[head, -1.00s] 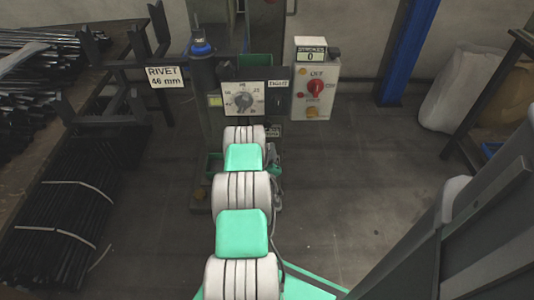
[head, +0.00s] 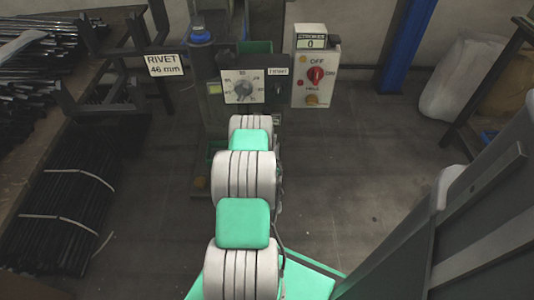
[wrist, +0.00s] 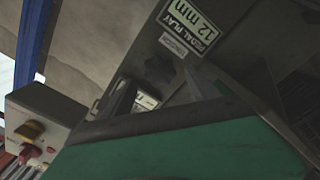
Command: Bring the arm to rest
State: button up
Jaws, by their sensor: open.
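My arm (head: 245,185), white with green covers, reaches forward from the bottom of the head view toward a rivet press (head: 205,75). Its far end is low in front of the press, hidden behind its own links. My gripper's fingers cannot be made out in either view. The wrist view looks closely at dark press parts with a label reading PEDAL PLAY 12 mm (wrist: 190,25). A large green surface (wrist: 190,150) with a dark rim fills the bottom of that view.
A switch box (head: 315,65) with a red knob stands right of the dial panel (head: 243,90); it also shows in the wrist view (wrist: 40,125). A RIVET 46 mm sign (head: 164,65) and black rod bundles (head: 65,215) are left. Floor (head: 335,200) right of my arm is clear.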

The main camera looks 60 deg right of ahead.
jog(key=shift+v, duration=1.3)
jog(key=shift+r, duration=0.1)
